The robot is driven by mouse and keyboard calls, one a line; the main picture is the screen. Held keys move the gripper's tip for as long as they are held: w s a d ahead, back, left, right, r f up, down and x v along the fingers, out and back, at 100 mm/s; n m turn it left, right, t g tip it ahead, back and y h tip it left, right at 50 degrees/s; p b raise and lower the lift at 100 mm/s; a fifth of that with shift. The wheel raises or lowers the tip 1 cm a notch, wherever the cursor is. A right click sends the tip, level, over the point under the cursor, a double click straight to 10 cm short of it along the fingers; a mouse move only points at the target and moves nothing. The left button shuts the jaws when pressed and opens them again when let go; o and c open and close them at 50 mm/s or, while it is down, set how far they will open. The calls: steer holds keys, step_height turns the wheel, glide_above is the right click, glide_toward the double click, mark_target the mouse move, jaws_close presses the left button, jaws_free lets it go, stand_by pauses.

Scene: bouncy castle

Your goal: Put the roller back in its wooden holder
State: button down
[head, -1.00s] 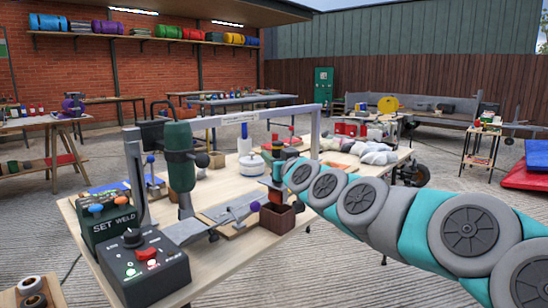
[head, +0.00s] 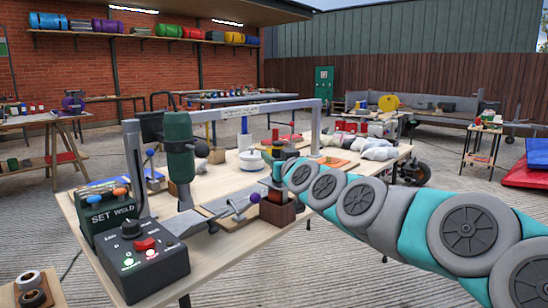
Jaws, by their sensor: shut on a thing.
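My gripper (head: 277,181) is at the end of my teal and grey arm, over the right front part of the workbench. It is small in view and shut on the roller (head: 277,194), of which only a dark lower part shows below the fingers. The brown wooden holder (head: 282,216) stands on the bench directly under it. The roller's lower end meets the holder's top in the picture. I cannot tell how deep it sits in the holder.
The wooden workbench (head: 225,262) carries a green welding machine (head: 180,150) under a grey frame, a black control box (head: 145,262), and a purple-knobbed lever (head: 254,197) close left of the holder.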

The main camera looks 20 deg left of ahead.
steer(key=shift+f, duration=0.2)
steer(key=shift+f+b, duration=0.35)
steer(key=shift+b, duration=0.15)
steer(key=shift+f+b, duration=1.3)
steer(key=shift+f, duration=0.2)
stand_by(0.5)
jaws_free()
stand_by(0.6)
steer(key=shift+r, duration=0.1)
